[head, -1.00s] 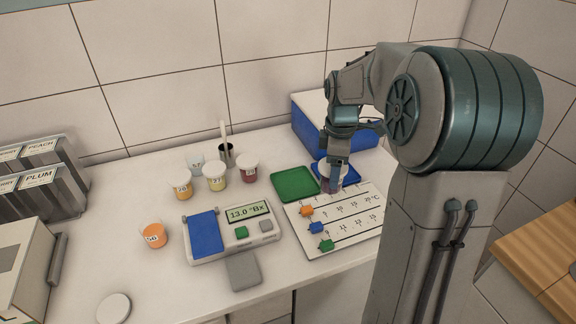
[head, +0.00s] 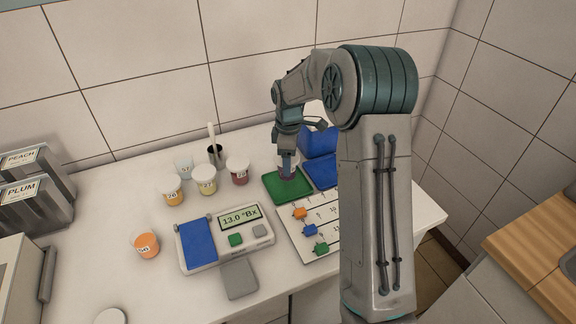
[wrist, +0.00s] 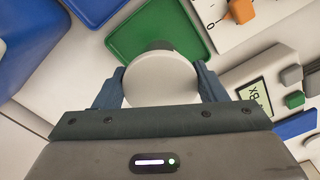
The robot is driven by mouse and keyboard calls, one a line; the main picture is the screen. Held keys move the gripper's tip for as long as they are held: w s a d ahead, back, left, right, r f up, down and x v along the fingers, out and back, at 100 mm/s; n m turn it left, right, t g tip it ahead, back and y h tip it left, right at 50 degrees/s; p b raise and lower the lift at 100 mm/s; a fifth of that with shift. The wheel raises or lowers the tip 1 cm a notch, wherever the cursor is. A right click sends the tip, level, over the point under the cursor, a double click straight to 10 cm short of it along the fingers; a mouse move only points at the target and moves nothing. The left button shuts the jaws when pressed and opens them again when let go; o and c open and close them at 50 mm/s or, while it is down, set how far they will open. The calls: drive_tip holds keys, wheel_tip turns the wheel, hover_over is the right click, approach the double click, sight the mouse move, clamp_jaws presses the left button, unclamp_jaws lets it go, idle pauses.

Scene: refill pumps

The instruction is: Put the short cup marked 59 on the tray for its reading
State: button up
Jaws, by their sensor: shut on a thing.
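My gripper (head: 287,168) is shut on a small cup with a pale round lid (wrist: 161,78). In the head view the fingers hide most of this cup, and no number on it can be read. The cup is over the green tray (head: 272,196), which also shows in the wrist view (wrist: 150,22). I cannot tell whether the cup touches the tray. A blue tray (head: 322,172) lies just right of the green one.
Several lidded cups, including a yellow one (head: 205,181) and a red one (head: 238,171), stand left of the trays. An orange cup (head: 147,245) is farther left. A meter (head: 226,238) reading 13.0 °Bx and a slider board (head: 296,232) lie in front.

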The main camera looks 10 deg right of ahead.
drive_tip(key=shift+w+f+p, duration=0.15)
drive_tip(key=shift+f+p, duration=0.35)
drive_tip(key=shift+f, duration=1.6)
drive_tip(key=shift+f, duration=0.2)
drive_tip(key=o, duration=1)
drive_tip(key=shift+o, duration=0.2)
drive_tip(key=shift+r, duration=0.15)
